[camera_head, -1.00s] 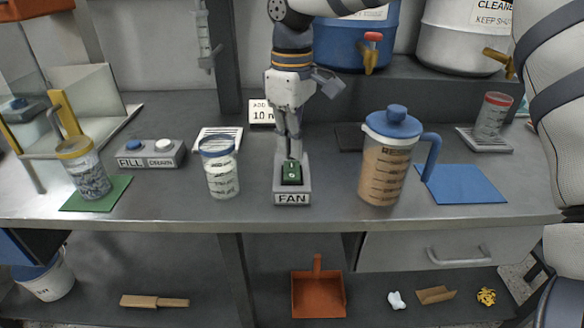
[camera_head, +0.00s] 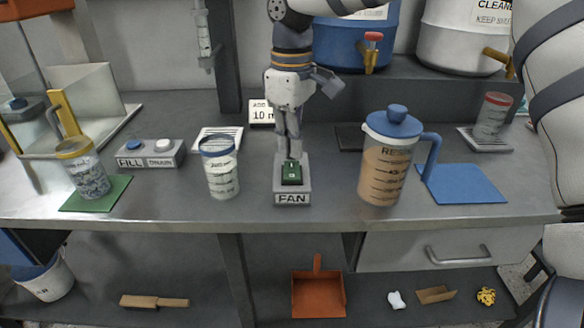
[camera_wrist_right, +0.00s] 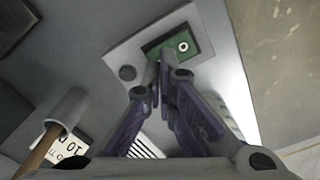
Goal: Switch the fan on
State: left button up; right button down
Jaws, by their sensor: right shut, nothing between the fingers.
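The fan switch (camera_head: 292,197) is a grey box marked FAN near the bench's front edge. It carries a green rocker (camera_head: 291,174). My right gripper (camera_head: 291,157) points down with its fingers shut and empty, the tips at the rocker's far end. In the right wrist view, the shut fingertips (camera_wrist_right: 161,62) are at one end of the green rocker (camera_wrist_right: 178,44), and its white ring mark shows beside them. The tips seem to touch the rocker or hover just over it. My left gripper is out of view.
A cup with white contents (camera_head: 220,172) stands left of the switch, and a blue-lidded jug (camera_head: 386,165) stands to its right. A FILL/DRAIN button box (camera_head: 150,155) is farther left.

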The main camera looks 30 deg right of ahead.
aim_at(292, 164)
jog(key=shift+f, duration=1.25)
dwell(0.6)
jog(key=shift+r+p, duration=0.35)
jog(key=shift+r, duration=3.2)
